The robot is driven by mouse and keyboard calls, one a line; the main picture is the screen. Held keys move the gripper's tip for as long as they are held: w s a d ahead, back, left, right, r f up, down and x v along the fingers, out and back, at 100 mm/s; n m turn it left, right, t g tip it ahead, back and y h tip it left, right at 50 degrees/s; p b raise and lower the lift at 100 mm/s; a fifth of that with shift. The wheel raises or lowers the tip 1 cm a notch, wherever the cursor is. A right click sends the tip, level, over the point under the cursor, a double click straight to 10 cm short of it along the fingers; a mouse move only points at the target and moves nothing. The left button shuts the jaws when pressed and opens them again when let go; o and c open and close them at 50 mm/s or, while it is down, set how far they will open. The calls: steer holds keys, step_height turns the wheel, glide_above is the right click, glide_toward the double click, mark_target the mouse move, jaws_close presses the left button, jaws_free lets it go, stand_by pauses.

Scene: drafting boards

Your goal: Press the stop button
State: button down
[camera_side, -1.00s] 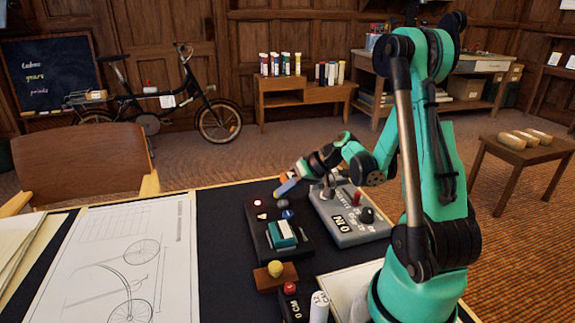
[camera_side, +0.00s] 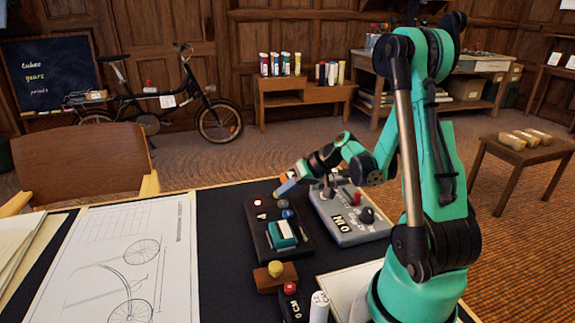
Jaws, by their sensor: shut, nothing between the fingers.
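My gripper (camera_side: 285,188) is shut and empty. Its blue tip hangs above the far end of a dark control panel (camera_side: 262,240), apart from the table top. The panel has a small red button (camera_side: 257,203), a pale button (camera_side: 262,216), a blue knob (camera_side: 287,214) and a teal block (camera_side: 283,234). In front of it a yellow knob (camera_side: 275,268) sits on a brown block. Nearer still, a red button (camera_side: 290,288) tops a dark box. I cannot read any label that marks the stop button.
A grey control box (camera_side: 345,224) with a black knob and a red switch stands right of the panel. A white cylinder (camera_side: 319,306) stands at the front. A bicycle drawing (camera_side: 120,265) covers the left of the table. A wooden chair (camera_side: 85,160) is behind it.

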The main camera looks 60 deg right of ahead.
mark_target(286, 204)
steer(key=shift+f, duration=0.15)
steer(key=shift+f, duration=0.3)
steer(key=shift+f, duration=0.4)
stand_by(0.8)
steer(key=shift+r, duration=0.85)
steer(key=shift+r, duration=2.5)
steer(key=shift+a, duration=0.1)
